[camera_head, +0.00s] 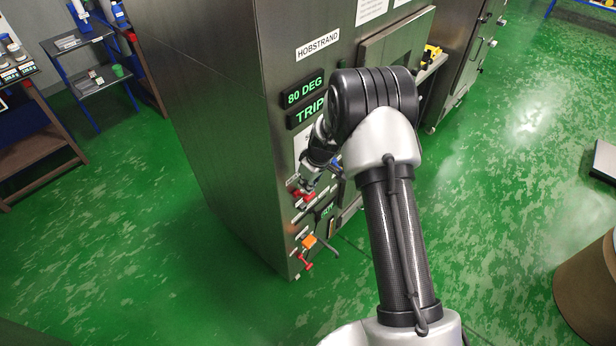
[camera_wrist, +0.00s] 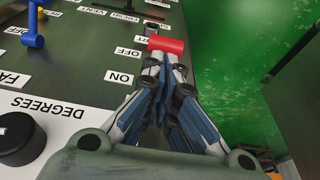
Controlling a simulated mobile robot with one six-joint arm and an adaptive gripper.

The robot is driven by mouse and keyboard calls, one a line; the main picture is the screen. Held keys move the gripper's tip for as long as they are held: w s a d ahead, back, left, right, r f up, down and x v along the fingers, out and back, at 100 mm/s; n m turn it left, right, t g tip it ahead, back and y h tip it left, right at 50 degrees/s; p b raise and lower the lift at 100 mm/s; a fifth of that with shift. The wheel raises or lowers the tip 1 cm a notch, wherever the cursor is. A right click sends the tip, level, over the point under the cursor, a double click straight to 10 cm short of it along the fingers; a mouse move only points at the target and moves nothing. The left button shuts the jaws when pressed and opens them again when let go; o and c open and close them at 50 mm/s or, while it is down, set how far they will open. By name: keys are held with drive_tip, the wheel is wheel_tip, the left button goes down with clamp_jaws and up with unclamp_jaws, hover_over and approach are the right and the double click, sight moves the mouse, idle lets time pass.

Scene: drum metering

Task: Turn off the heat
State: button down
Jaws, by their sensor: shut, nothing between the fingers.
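The steel Hobstrand cabinet (camera_head: 215,120) carries a control panel on its narrow front. A red handle (camera_wrist: 166,45) shows at my gripper's fingertips in the wrist view, beside the OFF label (camera_wrist: 128,52) and beyond the ON label (camera_wrist: 122,78). A label above OFF is partly hidden, so I cannot read which control this is. A red part (camera_head: 309,196) shows by my fingertips in the head view. My gripper (camera_wrist: 166,68) is shut and empty, its tips at or touching the red handle; contact is unclear. The displays read 80 DEG (camera_head: 304,91) and TRIP (camera_head: 310,112).
In the wrist view, a blue lever (camera_wrist: 33,30) and a black DEGREES knob (camera_wrist: 18,138) are on the panel. Lower on the cabinet are an orange part (camera_head: 309,241) and another red handle (camera_head: 304,261). Green floor (camera_head: 180,270) is clear to the left.

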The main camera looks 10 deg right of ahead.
drive_tip(key=shift+f, duration=0.45)
